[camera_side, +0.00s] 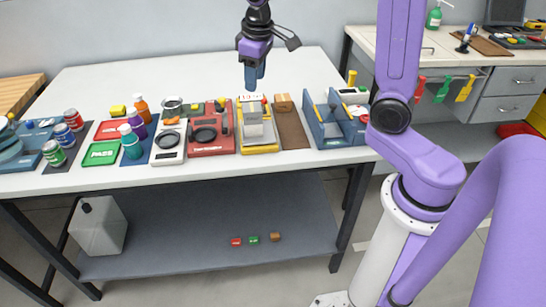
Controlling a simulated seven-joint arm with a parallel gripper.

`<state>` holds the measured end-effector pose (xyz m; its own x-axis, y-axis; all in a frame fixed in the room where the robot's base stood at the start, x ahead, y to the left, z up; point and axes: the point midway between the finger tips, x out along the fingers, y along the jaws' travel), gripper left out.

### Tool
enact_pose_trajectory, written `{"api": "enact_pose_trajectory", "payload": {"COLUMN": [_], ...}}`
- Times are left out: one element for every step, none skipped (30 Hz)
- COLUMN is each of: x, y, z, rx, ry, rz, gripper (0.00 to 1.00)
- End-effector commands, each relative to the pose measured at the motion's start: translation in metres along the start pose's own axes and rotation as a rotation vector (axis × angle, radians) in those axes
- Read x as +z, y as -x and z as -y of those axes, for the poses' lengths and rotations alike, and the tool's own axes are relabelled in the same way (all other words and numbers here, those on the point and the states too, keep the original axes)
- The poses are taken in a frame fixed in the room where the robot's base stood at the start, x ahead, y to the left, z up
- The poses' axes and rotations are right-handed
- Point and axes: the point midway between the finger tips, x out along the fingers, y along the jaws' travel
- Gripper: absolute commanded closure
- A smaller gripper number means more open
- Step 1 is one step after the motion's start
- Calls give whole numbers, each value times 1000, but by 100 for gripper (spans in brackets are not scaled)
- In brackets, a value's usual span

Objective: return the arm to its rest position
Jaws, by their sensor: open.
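My gripper (254,78) hangs from the top of the view, pointing down, with blue fingers. It is open and nothing shows between its fingers. It is above the yellow-based device (258,146) with a grey block on it, and a gap seems to lie between the fingertips and the device. My purple arm fills the right side of the view, and its upper part leaves the top edge.
The white table (190,73) carries a row of stations: a green PASS plate (101,152), bottles, a white scale (168,146), a red device (211,136), and a blue holder (330,128). The table's back half is clear.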

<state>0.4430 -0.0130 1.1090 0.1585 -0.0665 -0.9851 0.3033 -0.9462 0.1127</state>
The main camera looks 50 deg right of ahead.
Motion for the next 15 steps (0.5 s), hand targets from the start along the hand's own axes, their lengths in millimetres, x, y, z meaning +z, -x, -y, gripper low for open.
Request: {"api": "enact_pose_trajectory", "payload": {"x": [7,11,17,22,27,34,40,46,54,60,66,75,82,89,99], "y": [2,2,3,4,5,6,6,7,8,9,9,10,10,11,12], "z": [13,21,30,37,44,53,60,66,74,80,85,92,97,102,108], "rx": [-11,-18,-26,-32,-37,-45,-51,-57,-65,-70,-76,-83,-88,-93,-99], "ry": [38,59,88,109,131,160,181,204,231,254,275,305,326,348,377], "rz": [-1,0,0,1,1,3,3,4,5,6,7,9,9,11,13], "gripper": [54,54,54,54,54,54,54,54,54,54,54,54,54,54,54]}}
